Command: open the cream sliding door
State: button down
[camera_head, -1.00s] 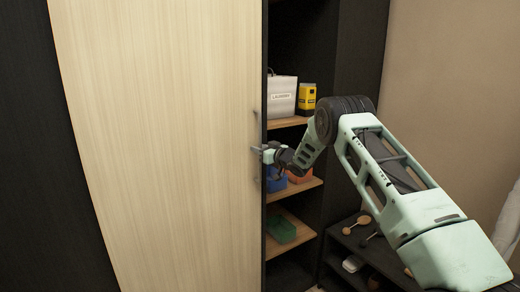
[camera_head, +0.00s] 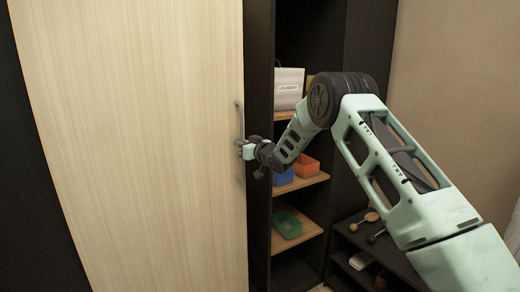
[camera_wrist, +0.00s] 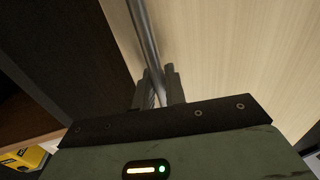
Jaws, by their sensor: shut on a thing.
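The cream sliding door (camera_head: 130,140) is a tall pale wood-grain panel at the left of the head view. A grey vertical bar handle (camera_head: 239,120) runs near its right edge. My gripper (camera_head: 243,148) is at the middle of the handle, its fingers shut around the bar. In the wrist view the handle (camera_wrist: 145,35) passes down between the two fingers (camera_wrist: 158,88) of my gripper. The door (camera_wrist: 240,40) fills the right of that view. To the right of the door, part of the dark cabinet stands open.
Wooden shelves in the open part hold a white box (camera_head: 288,88), an orange bin (camera_head: 307,166), a blue bin (camera_head: 284,177) and a green bin (camera_head: 288,224). A low dark rack (camera_head: 350,240) stands at the lower right. A beige wall (camera_head: 450,90) is beyond.

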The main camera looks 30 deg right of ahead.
aim_at(118, 162)
jog(key=a+b, duration=0.3)
jog(key=a, duration=0.4)
jog(key=a+b, duration=0.2)
jog(key=a, duration=0.6)
jog(key=s+a+b, duration=0.1)
jog(key=a+b, duration=0.2)
jog(key=a, duration=0.4)
jog(key=shift+a+f+b, duration=0.15)
jog(key=shift+f+b, duration=0.2)
jog(key=a, duration=0.6)
jog(key=a+p, duration=0.1)
jog(key=a, duration=1.1)
jog(key=shift+s+a+r+p, duration=0.25)
jog(key=shift+r+p, duration=0.05)
jog(key=shift+p, duration=0.1)
jog(key=c, duration=1.5)
grip_release()
jog(key=shift+c, duration=0.2)
jog(key=shift+d, duration=0.1)
jog(key=b+v, duration=0.3)
jog(key=v, duration=1.4)
jog(key=shift+s, duration=0.15)
jog(key=shift+s, duration=0.1)
